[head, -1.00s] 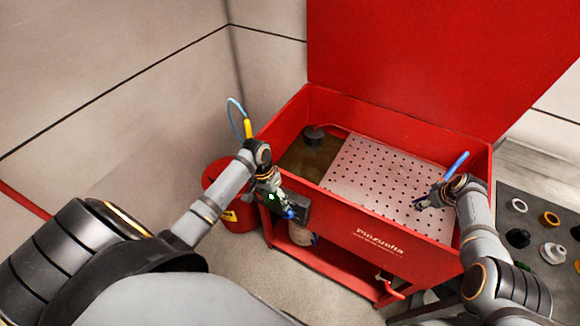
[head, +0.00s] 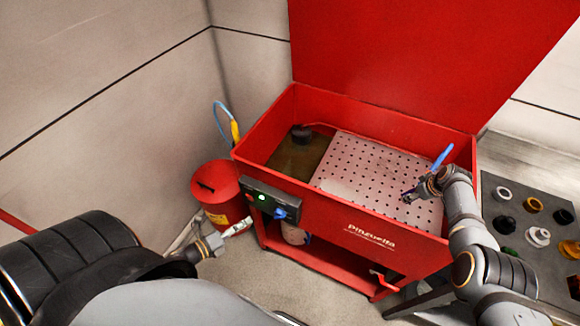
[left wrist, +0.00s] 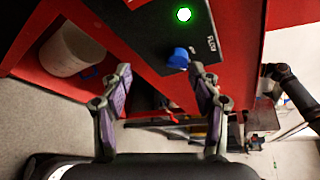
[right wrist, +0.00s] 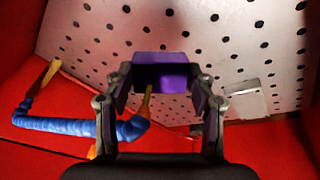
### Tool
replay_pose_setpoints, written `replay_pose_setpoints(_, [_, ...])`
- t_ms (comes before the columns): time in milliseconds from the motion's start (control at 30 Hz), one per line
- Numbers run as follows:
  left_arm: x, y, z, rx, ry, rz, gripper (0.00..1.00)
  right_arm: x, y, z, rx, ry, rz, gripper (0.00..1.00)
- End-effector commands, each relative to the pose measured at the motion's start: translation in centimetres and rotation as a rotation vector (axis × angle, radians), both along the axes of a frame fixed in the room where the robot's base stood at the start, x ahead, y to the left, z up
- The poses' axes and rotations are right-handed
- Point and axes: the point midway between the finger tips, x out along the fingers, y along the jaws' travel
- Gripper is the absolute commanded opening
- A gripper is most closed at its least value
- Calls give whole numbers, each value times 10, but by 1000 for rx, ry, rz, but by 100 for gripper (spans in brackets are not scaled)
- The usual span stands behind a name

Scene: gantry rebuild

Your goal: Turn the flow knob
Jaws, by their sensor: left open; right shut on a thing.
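The blue flow knob (head: 280,213) is on the dark control panel (head: 262,203) at the front left of the red parts washer. In the left wrist view the knob (left wrist: 178,58) sits beside the word FLOW, below a lit green light (left wrist: 183,14). My left gripper (head: 240,227) is open, empty and apart from the knob, to its lower left in the head view. Its spread fingers (left wrist: 160,72) show in the left wrist view, the knob beyond them. My right gripper (head: 409,194) is over the perforated tray, shut on a purple block-like thing (right wrist: 165,66).
The washer's perforated tray (head: 350,165) fills much of its basin. A red bin (head: 208,190) stands left of the washer. A blue hose (right wrist: 65,126) passes beside my right gripper. A dark mat (head: 510,185) with several round parts lies at right.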

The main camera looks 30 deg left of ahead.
Motion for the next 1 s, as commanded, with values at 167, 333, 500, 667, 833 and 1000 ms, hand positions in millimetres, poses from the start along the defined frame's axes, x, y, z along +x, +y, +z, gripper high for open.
replay_pose_setpoints(167, [-23,-22,8,62,-83,-136,62,0,0,0,0,-1,0,12])
replay_pose_setpoints(333, [-23,-25,8,68,-93,-149,62,0,0,0,0,-1,0,12])
replay_pose_setpoints(500, [-1,-35,5,65,-97,-145,62,0,0,0,0,-1,0,12])
replay_pose_setpoints(667, [32,-52,-3,64,-97,-144,62,0,0,1,0,-1,0,12])
replay_pose_setpoints(833, [62,-67,-11,65,-94,-143,62,0,0,1,0,-1,0,12])
replay_pose_setpoints(1000, [77,-76,-16,64,-91,-143,62,0,0,1,0,-1,0,12])
